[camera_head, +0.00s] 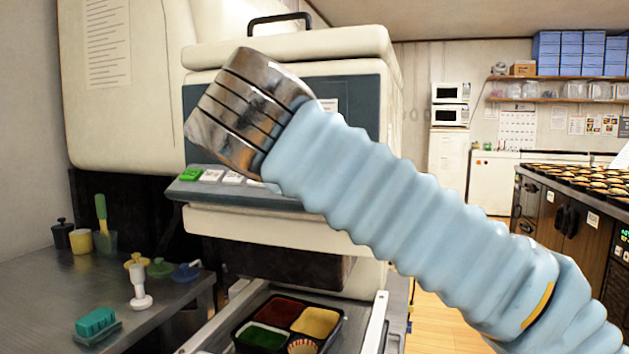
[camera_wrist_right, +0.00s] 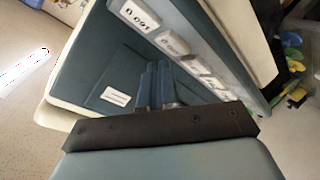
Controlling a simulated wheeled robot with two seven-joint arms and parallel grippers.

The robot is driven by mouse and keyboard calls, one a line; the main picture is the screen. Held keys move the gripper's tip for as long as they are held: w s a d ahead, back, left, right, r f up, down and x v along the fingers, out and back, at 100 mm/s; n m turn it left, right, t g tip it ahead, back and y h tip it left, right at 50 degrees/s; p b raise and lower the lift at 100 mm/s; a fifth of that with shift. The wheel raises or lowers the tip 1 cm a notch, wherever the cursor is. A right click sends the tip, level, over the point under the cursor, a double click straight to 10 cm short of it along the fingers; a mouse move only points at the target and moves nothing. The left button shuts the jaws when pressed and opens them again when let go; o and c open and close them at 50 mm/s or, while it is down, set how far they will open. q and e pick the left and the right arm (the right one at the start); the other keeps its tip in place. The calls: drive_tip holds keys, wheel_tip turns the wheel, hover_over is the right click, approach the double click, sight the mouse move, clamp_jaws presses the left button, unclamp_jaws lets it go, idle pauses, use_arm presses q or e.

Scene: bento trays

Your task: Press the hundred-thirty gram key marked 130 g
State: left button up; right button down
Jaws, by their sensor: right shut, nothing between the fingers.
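A slanted strip of keys (camera_head: 212,175) runs along the machine's front in the head view, with a green key (camera_head: 190,174) at its left end. My right arm hides the strip's right part. In the right wrist view the strip shows at an angle, with a white key (camera_wrist_right: 139,16) at the upper end and another white key (camera_wrist_right: 172,42) beside it. The markings are too small or turned to read surely, so I cannot tell which is 130 g. My right gripper (camera_wrist_right: 158,70) is shut and empty, its tips close to the key strip; contact is unclear. My left gripper is out of view.
A bento tray (camera_head: 236,335) with filled compartments sits between rails below the machine. A steel table (camera_head: 60,310) at left holds a teal sponge (camera_head: 95,321), a white stamp-like tool (camera_head: 138,288) and small pots. A counter of food (camera_head: 580,180) stands at right.

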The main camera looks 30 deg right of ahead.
drive_tip(key=shift+f, duration=0.1)
idle(0.5)
drive_tip(key=shift+w+d+f, duration=0.15)
drive_tip(key=shift+f, duration=0.15)
drive_tip(key=shift+w+d+f+b, duration=0.15)
drive_tip(key=shift+f+b, duration=0.2)
drive_tip(key=shift+b, duration=0.2)
idle(0.5)
idle(0.3)
drive_tip(key=shift+s+a+r+p, duration=0.15)
drive_tip(key=shift+r+p, duration=0.25)
drive_tip(key=shift+s+a+r+p, duration=0.15)
drive_tip(key=shift+r+p, duration=0.2)
drive_tip(key=shift+s+a+r+p, duration=0.25)
drive_tip(key=shift+a+r+p, duration=0.1)
drive_tip(key=shift+r, duration=0.35)
drive_tip(key=shift+s+a+r+p, duration=0.3)
drive_tip(key=shift+r+p, duration=0.1)
drive_tip(key=shift+r, duration=0.35)
drive_tip(key=shift+s+a+r+p, duration=0.25)
drive_tip(key=shift+a+r+p, duration=0.1)
drive_tip(key=shift+r, duration=0.35)
